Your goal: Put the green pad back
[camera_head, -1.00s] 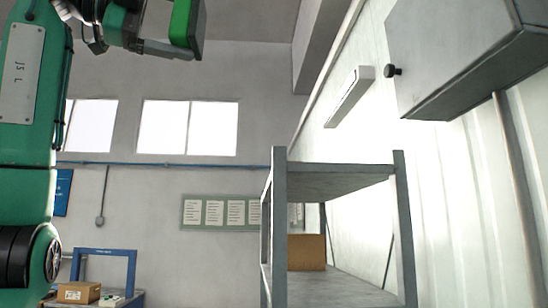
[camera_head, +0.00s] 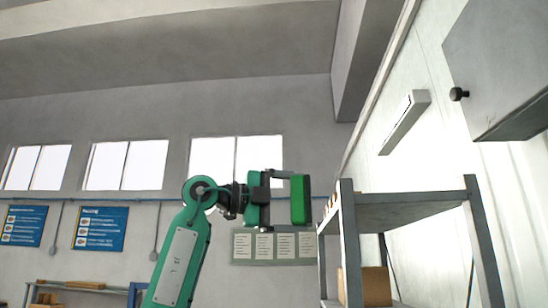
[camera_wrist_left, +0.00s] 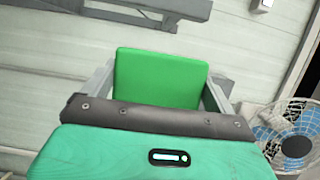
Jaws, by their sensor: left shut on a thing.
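The green pad (camera_head: 298,199) is held up in the air at the end of my left arm in the head view, just left of the grey shelf rack. Its broad green face (camera_wrist_left: 161,78) shows in the left wrist view, between the two grey fingers. My left gripper (camera_head: 284,198) is shut on the pad, which stands upright and touches nothing else that I can see. The far side of the pad is hidden. My right gripper is in neither view.
The grey shelf rack (camera_head: 346,240) stands to the right, with a brown box (camera_head: 376,286) on a lower level and small things at its top edge. A grey wall cabinet (camera_head: 505,70) hangs at the upper right. A fan (camera_wrist_left: 290,135) is at the right in the wrist view.

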